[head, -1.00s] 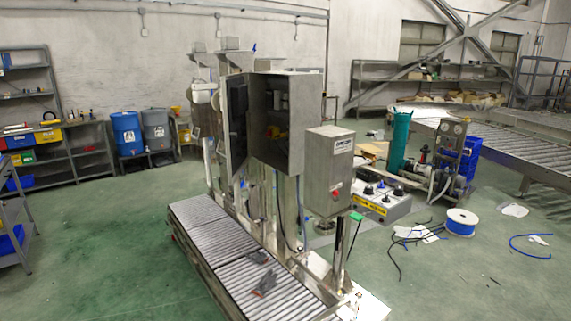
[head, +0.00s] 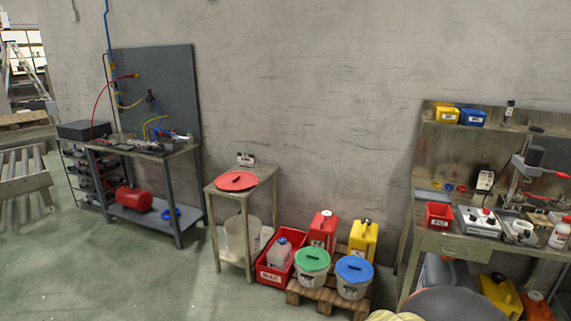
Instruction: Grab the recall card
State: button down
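I cannot make out any thing that is clearly the recall card. A small white card or label with dark print (head: 245,160) stands at the back of a small side table (head: 262,178), against the wall, behind a round red lid (head: 237,181). Its print is too small to read. My gripper is not in view.
A workbench with hoses (head: 165,152) stands left. Buckets with green (head: 312,258) and blue (head: 354,269) lids sit on a pallet, beside a red bin (head: 270,272). A cluttered bench (head: 440,242) stands right. Floor at the lower left is clear.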

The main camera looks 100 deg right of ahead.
aim_at(247, 159)
jog(key=z, duration=3.3)
jog(key=i+l+z, duration=0.1)
jog(key=i+l, duration=0.3)
jog(key=l, duration=0.2)
jog(key=i+l+u, duration=0.3)
jog(key=i, duration=0.25)
jog(key=i+l+u, duration=0.3)
jog(key=i+l, duration=0.2)
jog(key=i+j+u, duration=0.15)
jog(key=i+u, duration=1)
jog(key=i+z, duration=0.35)
jog(key=i, duration=0.15)
jog(key=i+j+z, duration=0.15)
jog(key=i+z, duration=0.15)
jog(key=i, duration=0.2)
jog(key=i+l+z, duration=0.1)
jog(key=i+z, duration=0.55)
jog(key=z, duration=0.15)
jog(key=i+z, duration=0.4)
jog(key=k, duration=0.1)
